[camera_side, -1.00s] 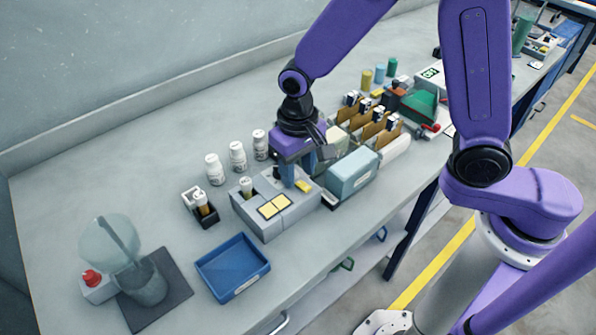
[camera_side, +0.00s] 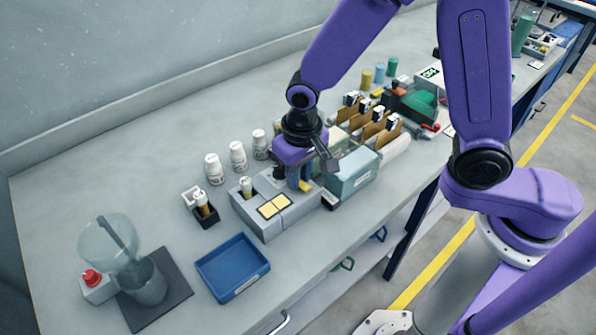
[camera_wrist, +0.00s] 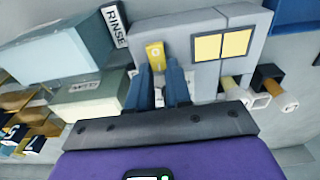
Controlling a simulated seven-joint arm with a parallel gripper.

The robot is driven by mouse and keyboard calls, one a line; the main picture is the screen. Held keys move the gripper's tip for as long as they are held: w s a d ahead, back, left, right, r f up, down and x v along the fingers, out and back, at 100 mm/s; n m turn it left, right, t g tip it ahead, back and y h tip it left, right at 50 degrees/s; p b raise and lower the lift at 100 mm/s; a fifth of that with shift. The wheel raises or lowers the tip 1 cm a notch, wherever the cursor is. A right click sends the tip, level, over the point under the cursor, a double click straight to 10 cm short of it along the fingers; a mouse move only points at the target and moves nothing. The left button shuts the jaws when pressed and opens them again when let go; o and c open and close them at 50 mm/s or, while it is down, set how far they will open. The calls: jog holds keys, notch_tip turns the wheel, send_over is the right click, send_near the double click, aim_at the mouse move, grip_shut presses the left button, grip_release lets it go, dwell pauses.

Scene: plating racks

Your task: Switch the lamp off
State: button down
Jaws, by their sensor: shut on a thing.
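A grey box unit (camera_side: 262,228) stands mid-bench with two bright yellow square panels (camera_side: 272,206) on top; the panels also show in the wrist view (camera_wrist: 222,46). A small yellow switch piece (camera_side: 305,186) with a round mark sits on its right part, also in the wrist view (camera_wrist: 155,50). My gripper (camera_side: 300,184) points down over this right part. In the wrist view its blue-grey fingers (camera_wrist: 160,70) reach down to the yellow piece and are shut on it. The exact contact at the tips is partly hidden.
A pale blue-green box (camera_side: 352,172) stands just right of my gripper. White bottles (camera_side: 237,156) stand behind the unit. A blue tray (camera_side: 232,265), and a grey vessel (camera_side: 145,285) beside a red button (camera_side: 92,277), are at left. Brown racks (camera_side: 378,126) stand behind right.

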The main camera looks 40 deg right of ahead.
jog(key=shift+s+d+r+t, duration=0.1)
jog(key=shift+d+t, duration=0.05)
jog(key=shift+t, duration=0.75)
jog(key=shift+s, duration=0.1)
jog(key=c, duration=1)
grip_release()
jog(key=shift+c, duration=0.2)
jog(key=shift+r, duration=0.15)
jog(key=v, duration=1.7)
jog(key=shift+s, duration=0.45)
